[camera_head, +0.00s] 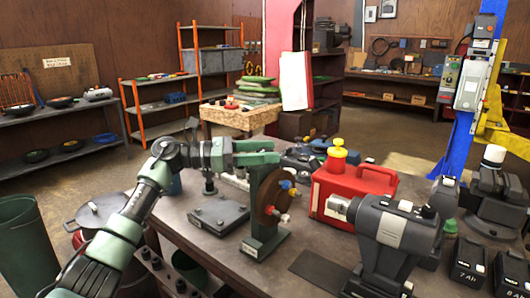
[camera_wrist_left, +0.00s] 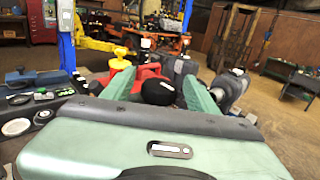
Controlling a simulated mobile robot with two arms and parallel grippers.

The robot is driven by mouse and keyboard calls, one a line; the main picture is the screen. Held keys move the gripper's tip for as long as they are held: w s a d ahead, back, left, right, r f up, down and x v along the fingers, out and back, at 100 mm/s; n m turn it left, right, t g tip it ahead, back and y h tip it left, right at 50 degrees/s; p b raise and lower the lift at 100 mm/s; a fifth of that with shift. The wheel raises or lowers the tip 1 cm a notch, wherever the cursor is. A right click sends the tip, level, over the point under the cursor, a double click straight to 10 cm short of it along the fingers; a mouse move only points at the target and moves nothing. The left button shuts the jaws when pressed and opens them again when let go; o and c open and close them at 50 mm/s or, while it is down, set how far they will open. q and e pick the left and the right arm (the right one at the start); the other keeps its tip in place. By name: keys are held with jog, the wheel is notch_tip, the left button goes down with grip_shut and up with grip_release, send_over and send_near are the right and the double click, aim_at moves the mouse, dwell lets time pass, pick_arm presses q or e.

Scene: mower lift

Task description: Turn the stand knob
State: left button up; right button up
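The stand (camera_head: 266,241) is a green upright on a flat green foot, on the workbench. It carries a round brown disc (camera_head: 268,196) with small blue, red and pale knobs on its face. My left gripper (camera_head: 264,152) reaches in from the left, level, at the top of the stand. In the left wrist view its two green fingers (camera_wrist_left: 159,90) are apart. A round black knob (camera_wrist_left: 158,92) shows between them, with gaps visible on both sides. In the head view this black knob is hidden by the gripper. My right gripper is not in view.
A red jerrycan (camera_head: 350,192) with a yellow cap stands right of the disc. A grey power tool (camera_head: 395,235) and battery packs (camera_head: 468,262) stand at the right. A dark flat plate (camera_head: 219,215) lies left of the stand. The bench's front left holds sockets.

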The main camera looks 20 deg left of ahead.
pick_arm(q)
jog(key=b+v, duration=0.2)
jog(key=v, duration=0.5)
jog(key=shift+s+a, duration=0.2)
jog(key=shift+a, duration=0.1)
dwell(0.3)
